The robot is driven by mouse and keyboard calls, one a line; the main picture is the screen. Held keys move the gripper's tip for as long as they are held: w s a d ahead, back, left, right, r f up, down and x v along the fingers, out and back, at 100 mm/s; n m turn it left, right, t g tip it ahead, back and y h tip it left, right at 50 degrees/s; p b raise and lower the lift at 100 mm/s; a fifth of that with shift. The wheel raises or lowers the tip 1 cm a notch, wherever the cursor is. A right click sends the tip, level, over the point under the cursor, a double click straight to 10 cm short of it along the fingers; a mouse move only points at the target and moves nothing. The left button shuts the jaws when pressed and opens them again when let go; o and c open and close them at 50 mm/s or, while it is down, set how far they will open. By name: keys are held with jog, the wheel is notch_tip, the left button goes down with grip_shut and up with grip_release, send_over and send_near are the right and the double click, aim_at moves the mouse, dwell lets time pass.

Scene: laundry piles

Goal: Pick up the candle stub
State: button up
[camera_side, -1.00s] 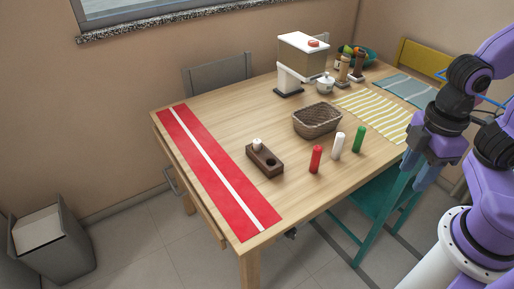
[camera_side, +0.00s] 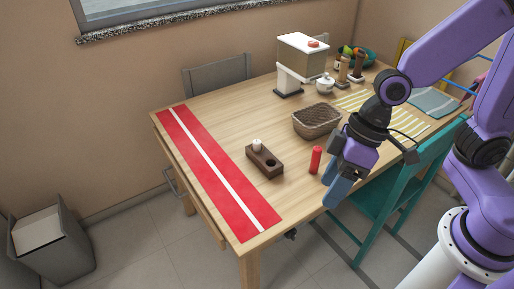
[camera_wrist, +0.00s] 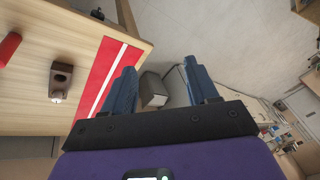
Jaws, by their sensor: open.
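The candle stub (camera_side: 257,145) is short and white. It stands upright in one hole of the dark wooden candle holder (camera_side: 265,163) near the red runner; the other hole looks empty. The holder (camera_wrist: 61,78) also shows at the left of the wrist view, with the stub (camera_wrist: 58,96) at its lower end. My gripper (camera_side: 337,192) is open and empty at the table's front edge, right of the stub and well apart from it. In the wrist view the open fingers (camera_wrist: 160,72) have only floor and a bin between them.
A red candle (camera_side: 316,159) stands between the holder and my gripper. A wicker basket (camera_side: 316,121) sits behind. The red runner (camera_side: 205,160) lies flat at the left. A teal chair (camera_side: 385,190) is at the front right. A dispenser (camera_side: 302,62) stands at the back.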

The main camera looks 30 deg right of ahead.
jog(key=w+a+f+m+t, duration=0.3)
jog(key=w+a+m, duration=0.15)
jog(key=w, duration=0.55)
jog(key=w+a+f+m+t, duration=0.3)
jog(key=w+a+f+m, duration=0.15)
jog(key=w, duration=0.55)
jog(key=m+t+h, duration=0.4)
jog(key=m+h, duration=0.3)
jog(key=h, duration=0.4)
send_near(257, 142)
jog(key=x, duration=0.9)
jog(key=shift+s, duration=0.1)
grip_shut()
